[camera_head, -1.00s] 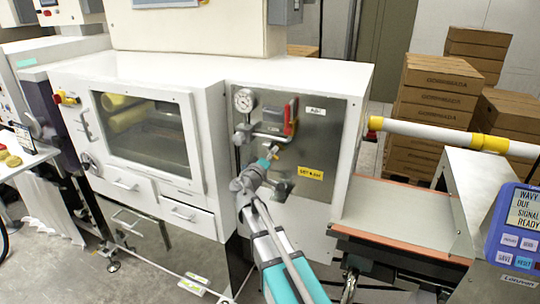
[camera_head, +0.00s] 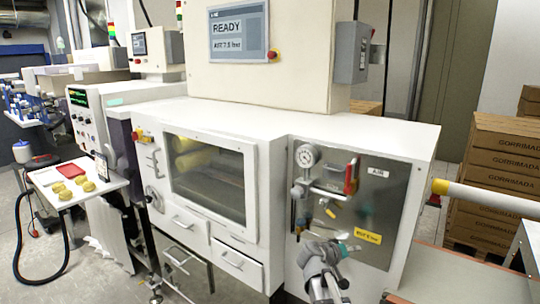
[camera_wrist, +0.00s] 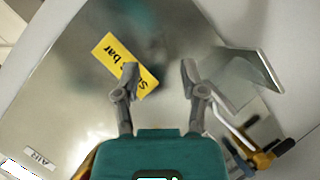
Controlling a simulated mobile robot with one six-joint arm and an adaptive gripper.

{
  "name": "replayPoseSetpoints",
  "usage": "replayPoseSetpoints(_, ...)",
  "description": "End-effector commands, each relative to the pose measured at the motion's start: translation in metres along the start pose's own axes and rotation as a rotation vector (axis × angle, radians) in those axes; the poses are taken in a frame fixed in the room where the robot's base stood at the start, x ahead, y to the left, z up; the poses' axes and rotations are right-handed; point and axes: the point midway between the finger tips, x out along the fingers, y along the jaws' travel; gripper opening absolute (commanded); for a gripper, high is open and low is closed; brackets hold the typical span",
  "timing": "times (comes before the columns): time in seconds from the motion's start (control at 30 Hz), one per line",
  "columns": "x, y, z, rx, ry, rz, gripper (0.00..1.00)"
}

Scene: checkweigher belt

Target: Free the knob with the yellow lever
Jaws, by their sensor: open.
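On the metal panel (camera_head: 398,205), a small yellow piece (camera_head: 331,213), likely the lever, sits below the red-handled valve (camera_head: 351,177). In the wrist view a yellow-brass part with a black end (camera_wrist: 262,158) shows at the lower right, beside a pale bent rod. I cannot tell for sure which part is the knob. My gripper (camera_head: 338,250) is in front of the panel's lower part, below the yellow piece and left of the yellow "bar" label (camera_head: 368,236). In the wrist view its two grey fingers (camera_wrist: 160,72) are apart, with nothing between them; the label lies behind the left fingertip.
A round gauge (camera_head: 307,156) and pipe fittings (camera_head: 300,192) stand out from the panel's left side. A bent metal plate (camera_wrist: 250,68) shows at the right in the wrist view. A white pipe (camera_head: 490,197) and stacked cartons (camera_head: 500,150) stand to the right.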

Motion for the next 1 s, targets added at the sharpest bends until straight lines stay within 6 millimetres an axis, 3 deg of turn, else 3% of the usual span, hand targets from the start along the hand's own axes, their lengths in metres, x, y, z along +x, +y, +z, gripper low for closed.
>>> replayPoseSetpoints(0.03,-0.001,-0.001,0.015,0.007,-0.048,-0.037,0.54)
replayPoseSetpoints(0.27,-0.013,-0.020,0.071,0.016,-0.253,-0.236,0.54)
replayPoseSetpoints(0.5,-0.041,-0.042,0.121,0.009,-0.438,-0.479,0.54)
replayPoseSetpoints(0.8,-0.094,-0.064,0.165,-0.017,-0.607,-0.810,0.54)
replayPoseSetpoints(1.0,-0.119,-0.070,0.177,-0.032,-0.655,-0.955,0.54)
